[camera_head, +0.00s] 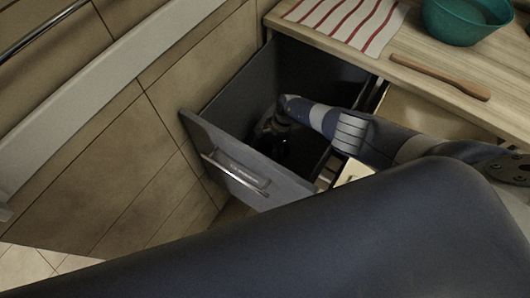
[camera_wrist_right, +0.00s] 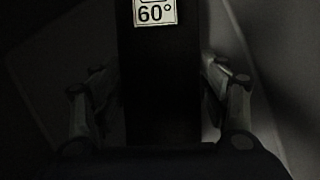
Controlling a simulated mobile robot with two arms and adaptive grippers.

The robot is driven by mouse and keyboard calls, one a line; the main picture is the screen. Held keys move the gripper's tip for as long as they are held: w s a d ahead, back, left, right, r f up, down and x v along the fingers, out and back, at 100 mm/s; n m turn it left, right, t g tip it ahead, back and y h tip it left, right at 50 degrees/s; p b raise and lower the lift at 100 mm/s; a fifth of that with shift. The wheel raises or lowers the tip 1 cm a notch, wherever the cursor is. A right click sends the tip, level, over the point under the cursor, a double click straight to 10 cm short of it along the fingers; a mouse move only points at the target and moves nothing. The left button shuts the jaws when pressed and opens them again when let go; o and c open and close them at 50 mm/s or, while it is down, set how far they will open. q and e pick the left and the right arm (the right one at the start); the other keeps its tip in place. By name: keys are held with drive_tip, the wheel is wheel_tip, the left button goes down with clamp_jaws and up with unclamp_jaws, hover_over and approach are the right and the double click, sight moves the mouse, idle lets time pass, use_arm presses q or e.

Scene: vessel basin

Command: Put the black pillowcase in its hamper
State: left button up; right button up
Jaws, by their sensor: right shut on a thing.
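The black pillowcase (camera_wrist_right: 160,75) is a dark upright block with a white "60°" label in the right wrist view. My right gripper (camera_wrist_right: 157,105) is shut on it, with a finger on each side. In the head view my right gripper (camera_head: 272,132) reaches down inside a grey pull-out hamper (camera_head: 232,148). The hamper is open and has a metal handle with small lettering that I cannot read. The pillowcase's lower end is hidden, so I cannot tell whether it touches the hamper floor. My left gripper is not in view.
A wooden counter (camera_head: 440,82) adjoins the hamper, with a striped towel (camera_head: 345,20), a teal bowl (camera_head: 465,22) and a wooden utensil (camera_head: 440,77) on it. Another open compartment (camera_head: 420,112) lies to the right. Tiled floor or wall is clear at left.

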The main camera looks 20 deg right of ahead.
sight(264, 153)
drive_tip(key=o, duration=1.2)
drive_tip(key=shift+o, duration=0.2)
drive_tip(key=shift+r+p, duration=0.4)
drive_tip(key=shift+p, duration=0.05)
drive_tip(key=p+v, duration=0.3)
drive_tip(key=v, duration=0.1)
drive_tip(key=shift+a+r, duration=0.1)
drive_tip(key=shift+r, duration=0.05)
drive_tip(key=p+v, duration=0.1)
drive_tip(key=v, duration=0.7)
